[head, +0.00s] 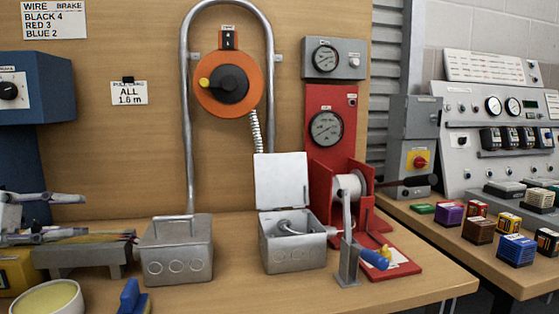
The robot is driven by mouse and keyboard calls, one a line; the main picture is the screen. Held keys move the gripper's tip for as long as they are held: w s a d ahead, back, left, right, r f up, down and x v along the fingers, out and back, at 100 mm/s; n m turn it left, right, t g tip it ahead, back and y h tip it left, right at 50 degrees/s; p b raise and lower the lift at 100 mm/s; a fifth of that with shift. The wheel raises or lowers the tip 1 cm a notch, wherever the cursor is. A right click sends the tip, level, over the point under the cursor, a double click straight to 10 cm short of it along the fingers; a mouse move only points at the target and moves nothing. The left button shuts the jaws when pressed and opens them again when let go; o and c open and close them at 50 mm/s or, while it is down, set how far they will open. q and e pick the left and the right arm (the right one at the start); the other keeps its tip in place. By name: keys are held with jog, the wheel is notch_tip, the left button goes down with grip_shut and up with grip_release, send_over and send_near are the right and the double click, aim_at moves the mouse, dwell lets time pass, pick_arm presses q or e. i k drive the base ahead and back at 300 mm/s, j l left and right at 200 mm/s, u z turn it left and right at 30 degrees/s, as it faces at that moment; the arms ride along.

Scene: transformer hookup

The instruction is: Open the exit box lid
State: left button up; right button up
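Two grey metal boxes stand on the wooden bench in the head view. The left box (177,262) is shut, with a bar handle on its flat lid (172,229). The right box (292,254) has its lid (282,181) standing upright at the back, and a pale line runs into its inside. I cannot read a label that tells which is the exit box. My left gripper (84,215) is at the left edge, its two fingers apart with nothing visible between them. It is left of the shut box and not touching it. My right gripper is not in view.
Coloured wires (105,237) lie over a grey block (85,260) beside the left gripper. A bowl (48,299) and a blue tool (131,297) stand in front. A red winch (330,130) with a white spool is at the right. A metal pipe (188,120) rises behind the boxes.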

aim_at(281, 179)
jog(key=i+l, duration=1)
jog(key=i, duration=0.1)
